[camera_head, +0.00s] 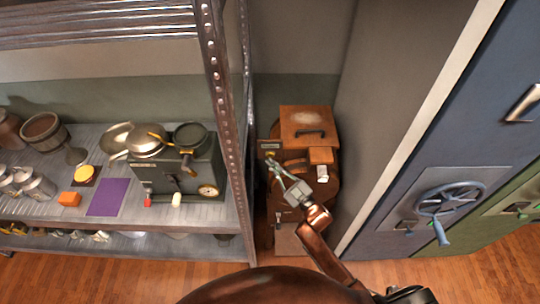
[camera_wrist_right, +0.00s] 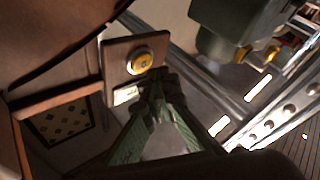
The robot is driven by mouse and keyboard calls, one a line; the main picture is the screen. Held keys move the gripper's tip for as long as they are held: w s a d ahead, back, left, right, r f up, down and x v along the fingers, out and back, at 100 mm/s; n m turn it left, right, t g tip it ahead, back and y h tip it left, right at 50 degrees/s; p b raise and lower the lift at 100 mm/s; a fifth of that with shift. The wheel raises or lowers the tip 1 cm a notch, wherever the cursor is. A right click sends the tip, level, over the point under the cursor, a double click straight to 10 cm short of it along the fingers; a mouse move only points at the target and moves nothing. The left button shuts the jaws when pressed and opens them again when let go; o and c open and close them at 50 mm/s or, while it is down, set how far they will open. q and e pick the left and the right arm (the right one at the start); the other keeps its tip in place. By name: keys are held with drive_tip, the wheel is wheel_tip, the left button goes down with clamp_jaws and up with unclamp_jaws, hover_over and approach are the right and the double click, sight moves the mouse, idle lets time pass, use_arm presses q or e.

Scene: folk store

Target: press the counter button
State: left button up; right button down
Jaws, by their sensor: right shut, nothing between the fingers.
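A brown wooden cabinet-like machine (camera_head: 306,122) with a dark handle on top stands between the shelf and the grey wall. In the right wrist view a round yellow button (camera_wrist_right: 140,62) with a pale rim sits on a brown square plate (camera_wrist_right: 118,50). In the head view the button's plate (camera_head: 269,146) is at the machine's upper left, and the button is too small to make out clearly. My right gripper (camera_head: 270,164) is shut and empty, its fingertips just below the plate. In the wrist view the green fingers' tips (camera_wrist_right: 160,80) are close beside the button; contact cannot be told. My left gripper is out of view.
A metal shelf (camera_head: 100,205) stands at the left, its upright (camera_head: 225,100) close to the machine. It holds pans, a grey box with a dial (camera_head: 207,190), a purple mat (camera_head: 109,197) and tins. A blue safe door with a wheel (camera_head: 449,199) is at the right.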

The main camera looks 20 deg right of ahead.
drive_tip(key=s+p, duration=0.1)
drive_tip(key=s, duration=0.1)
drive_tip(key=s+a+p, duration=0.1)
drive_tip(key=s, duration=0.1)
drive_tip(key=shift+s+a, duration=0.2)
drive_tip(key=shift+s, duration=0.2)
drive_tip(key=shift+a, duration=0.1)
idle(0.8)
